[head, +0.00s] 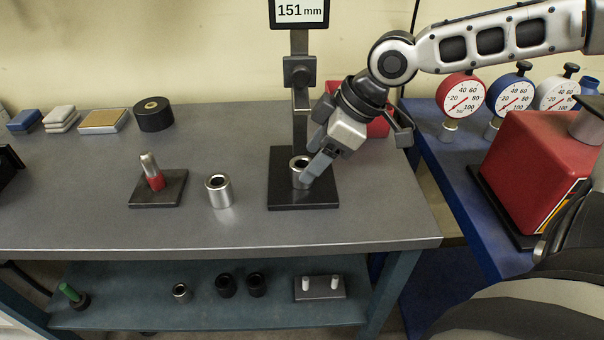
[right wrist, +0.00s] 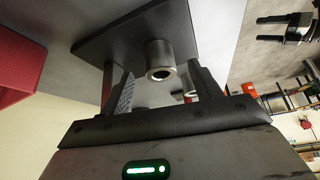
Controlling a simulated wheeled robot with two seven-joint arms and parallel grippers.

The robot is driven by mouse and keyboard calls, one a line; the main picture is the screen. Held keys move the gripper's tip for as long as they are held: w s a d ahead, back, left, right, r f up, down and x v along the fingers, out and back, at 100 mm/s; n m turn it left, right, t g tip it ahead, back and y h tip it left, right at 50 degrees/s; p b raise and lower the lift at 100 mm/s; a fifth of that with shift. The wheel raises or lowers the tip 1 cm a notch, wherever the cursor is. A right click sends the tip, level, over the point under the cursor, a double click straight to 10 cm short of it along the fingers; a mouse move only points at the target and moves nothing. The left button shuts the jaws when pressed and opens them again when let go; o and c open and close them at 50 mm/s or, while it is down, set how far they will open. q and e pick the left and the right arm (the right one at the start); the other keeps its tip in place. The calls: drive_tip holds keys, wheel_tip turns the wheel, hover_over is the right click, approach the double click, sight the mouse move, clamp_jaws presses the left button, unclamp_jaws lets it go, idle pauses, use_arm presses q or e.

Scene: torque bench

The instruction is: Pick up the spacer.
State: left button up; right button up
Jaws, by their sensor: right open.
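A short metal cylinder with a bored hole, which looks like the spacer (head: 298,173), stands upright on the black base plate (head: 287,199) of the height gauge. It also shows in the right wrist view (right wrist: 160,54), between the lines of my two fingers. My right gripper (head: 311,172) is open and reaches down to it from the upper right. One finger partly covers the cylinder in the head view. Contact cannot be made out. A similar metal ring (head: 219,191) stands on the bench to the left. My left gripper is not in view.
The gauge column with its 151 mm display (head: 300,10) rises behind the cylinder. A red bin (head: 377,127) sits behind my gripper. A post on a plate (head: 152,172) stands left. Dial gauges (head: 462,96) and a red block (head: 527,160) stand right. The bench front is clear.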

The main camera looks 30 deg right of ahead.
sight(308, 163)
drive_tip(key=shift+x, duration=1.5)
drive_tip(key=shift+c, duration=0.3)
drive_tip(key=c, duration=1.2)
drive_tip(key=shift+r, duration=0.1)
drive_tip(key=shift+c, duration=0.2)
